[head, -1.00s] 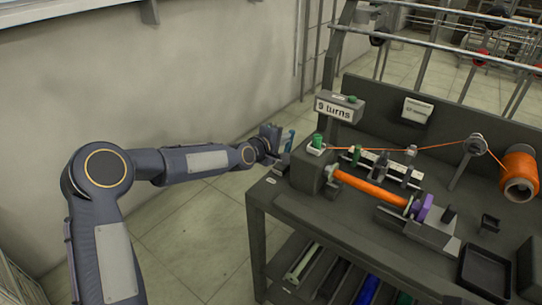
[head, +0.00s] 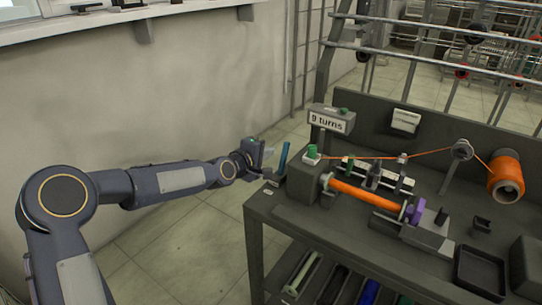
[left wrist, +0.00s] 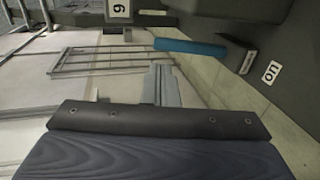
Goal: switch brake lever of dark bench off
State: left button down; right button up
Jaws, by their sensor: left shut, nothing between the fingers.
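The brake lever (head: 283,158) has a blue handle and stands up at the left end of the dark bench (head: 256,235). In the left wrist view the blue lever (left wrist: 190,46) extends sideways from the bench side. A white "on" label (left wrist: 271,72) is near its base, and a second small label (left wrist: 249,62) there is too oblique to read. My left gripper (head: 264,155) is shut and empty, just left of the lever with a small gap visible. Its grey fingers (left wrist: 160,84) also show in the left wrist view. My right gripper is out of view.
The bench carries a "9 turns" sign (head: 331,120), an orange bobbin shaft (head: 362,193), an orange spool (head: 506,176) and a black tray (head: 480,273). A wall with a ledge (head: 180,14) is at the left. Floor is clear between wall and bench.

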pick_arm(q)
jog(key=v, duration=0.7)
jog(key=shift+r+b, duration=0.25)
jog(key=shift+b, duration=0.15)
jog(key=s+a+r+m+g+y+p, duration=0.1)
jog(key=s+a+m+g+p, duration=0.1)
jog(key=s, duration=1.1)
jog(key=s+a+r+m+g+y+p, duration=0.1)
jog(key=s+a+m+g+p, duration=0.2)
jog(key=s, duration=1)
jog(key=s+a+r+m+g+y+p, duration=0.1)
jog(key=s+a+m+p, duration=0.3)
jog(key=s, duration=0.9)
jog(key=shift+a+r+m+g+p, duration=0.25)
jog(key=shift+r+m+g+p, duration=0.05)
jog(key=shift+m+g+p, duration=0.55)
